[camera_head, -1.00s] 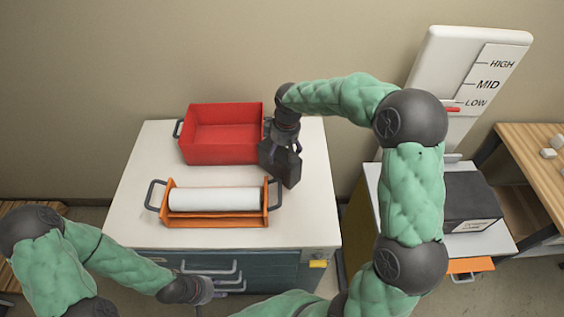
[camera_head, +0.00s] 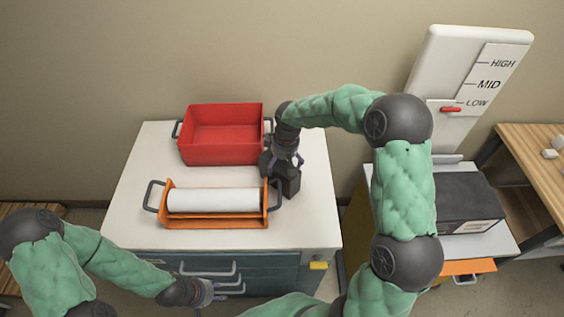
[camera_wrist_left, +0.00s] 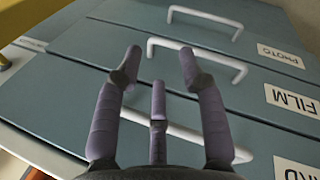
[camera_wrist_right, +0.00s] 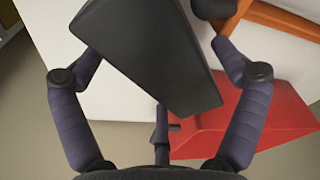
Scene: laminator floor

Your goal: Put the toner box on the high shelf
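A dark grey box (camera_wrist_right: 150,50), which I take for the toner box, is between the fingers of my right gripper (camera_wrist_right: 158,52). The fingertips seem to press on its two sides. In the head view the dark box (camera_head: 289,182) is with my right gripper, over the right part of the white cabinet top, next to the roll holder; whether it touches the top I cannot tell. My left gripper (camera_wrist_left: 158,65) is open and empty in front of the teal drawers. A white column (camera_head: 450,80) at the right is marked HIGH, MID and LOW. Its red pointer (camera_head: 451,109) is at LOW.
A red bin (camera_head: 222,150) stands at the back of the cabinet top. An orange holder (camera_head: 215,222) with a white roll (camera_head: 212,200) is at its front. A black machine (camera_head: 465,200) stands below the column. A wooden desk (camera_head: 545,165) is at far right.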

